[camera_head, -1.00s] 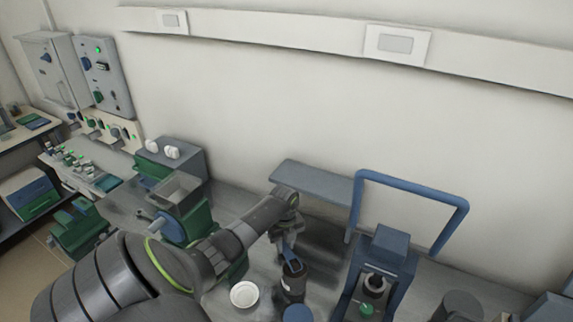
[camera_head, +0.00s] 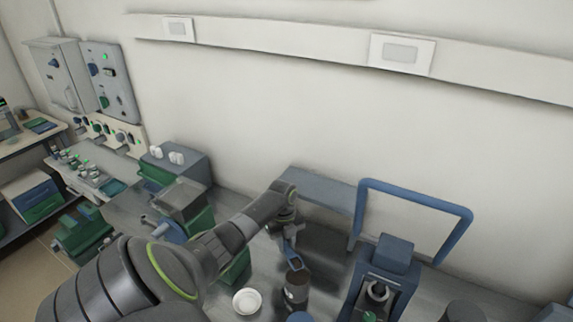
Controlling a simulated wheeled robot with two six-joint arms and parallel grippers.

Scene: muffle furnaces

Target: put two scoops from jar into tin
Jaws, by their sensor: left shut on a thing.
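My left gripper (camera_head: 287,232), on the arm coming in from the left, is shut on a blue scoop (camera_head: 291,256) that points down. The scoop is just above the mouth of a dark jar (camera_head: 296,292) with a pale label; I cannot tell whether its tip is inside or what it holds. A white round dish (camera_head: 247,301), possibly the tin, stands left of the jar. A blue round lid-like thing (camera_head: 299,317) is cut off at the bottom edge. My right gripper is not in view.
A blue-grey press-like device (camera_head: 383,279) stands right of the jar, with a blue tube frame (camera_head: 414,186) behind it. A grey shelf (camera_head: 318,191) is at the wall. A green and grey machine (camera_head: 182,205) is at left. A dark cylinder (camera_head: 462,313) is at lower right.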

